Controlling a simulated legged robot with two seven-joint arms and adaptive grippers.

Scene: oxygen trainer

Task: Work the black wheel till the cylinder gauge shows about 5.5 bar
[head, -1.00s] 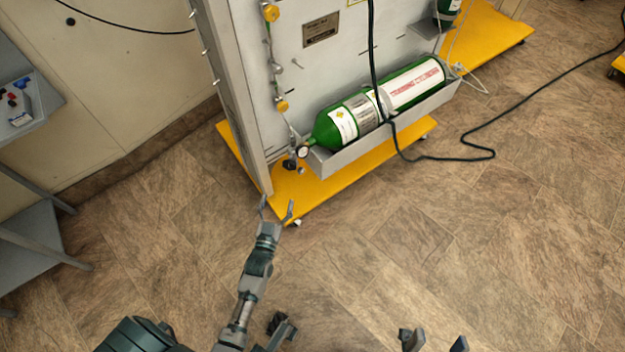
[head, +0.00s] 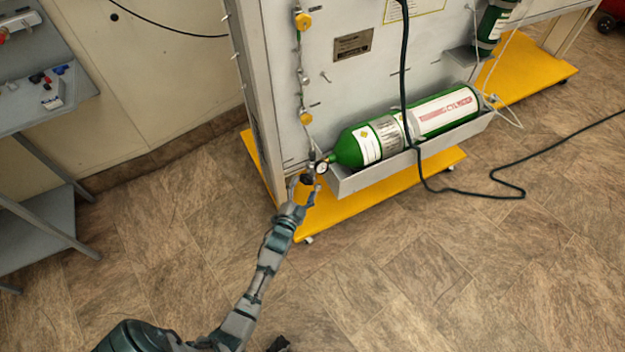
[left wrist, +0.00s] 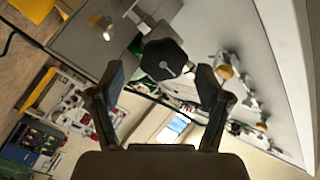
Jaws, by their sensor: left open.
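The black wheel (head: 307,179) sits low on the panel at the neck end of the green cylinder (head: 385,139). The cylinder gauge (head: 321,168) is a small white dial beside it; its reading is too small to tell. My left gripper (head: 304,187) is open, its fingers reaching up close to the wheel. In the left wrist view the black wheel (left wrist: 166,60) shows as a dark knob with a pale centre, just beyond and between the open fingertips (left wrist: 160,80). No contact is visible.
The cylinder lies in a grey tray (head: 350,184) above the yellow base (head: 400,191). A dark hose (head: 418,165) hangs in front of the cylinder and trails over the floor. A grey shelf (head: 40,100) stands at the left. The floor in front is clear.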

